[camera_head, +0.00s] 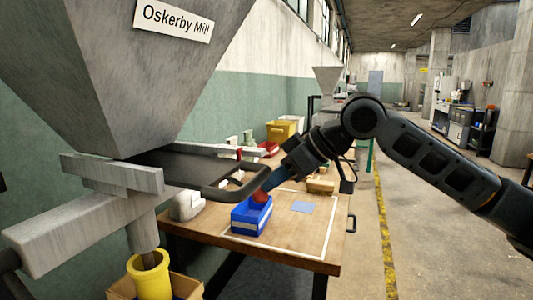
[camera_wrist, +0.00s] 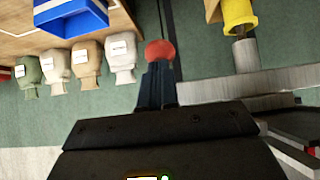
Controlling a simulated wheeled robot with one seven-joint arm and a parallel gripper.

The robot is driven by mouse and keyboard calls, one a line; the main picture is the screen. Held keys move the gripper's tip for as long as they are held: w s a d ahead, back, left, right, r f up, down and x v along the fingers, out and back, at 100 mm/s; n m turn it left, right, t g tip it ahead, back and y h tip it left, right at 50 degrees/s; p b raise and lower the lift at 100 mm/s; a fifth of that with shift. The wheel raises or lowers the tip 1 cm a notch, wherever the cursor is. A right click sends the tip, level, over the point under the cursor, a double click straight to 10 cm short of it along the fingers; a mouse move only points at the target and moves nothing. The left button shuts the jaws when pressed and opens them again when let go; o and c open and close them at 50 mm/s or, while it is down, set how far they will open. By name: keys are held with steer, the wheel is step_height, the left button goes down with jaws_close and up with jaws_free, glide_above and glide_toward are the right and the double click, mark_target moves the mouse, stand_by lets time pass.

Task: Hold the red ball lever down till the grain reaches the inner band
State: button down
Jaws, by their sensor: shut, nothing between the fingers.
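The red ball (camera_head: 259,196) shows just beyond the tips of my gripper (camera_head: 270,184), in front of the blue bin. In the wrist view the red ball (camera_wrist: 160,50) sits right at the fingertips (camera_wrist: 158,68); I cannot tell whether they touch it. My gripper is shut and empty. Its lever arm is mostly hidden. The hopper (camera_head: 165,75) marked Oskerby Mill fills the upper left, with a grey spout (camera_head: 142,228) below. A yellow vessel (camera_head: 150,280) stands under the spout; it also shows in the wrist view (camera_wrist: 237,14). Something brown shows at its mouth; the grain level and inner band cannot be made out.
A dark bar frame (camera_head: 238,190) juts from the hopper close to my gripper. The wooden table (camera_head: 290,240) carries a blue bin (camera_head: 250,218), a pale sack (camera_head: 186,206) and a blue sheet (camera_head: 303,207). Several sacks (camera_wrist: 120,55) stand in a row in the wrist view.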

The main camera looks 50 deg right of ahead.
steer(key=shift+w+f+t+b, duration=0.1)
steer(key=shift+f+t+b, duration=0.4)
steer(key=shift+f+b, duration=0.4)
steer(key=shift+a+f, duration=0.15)
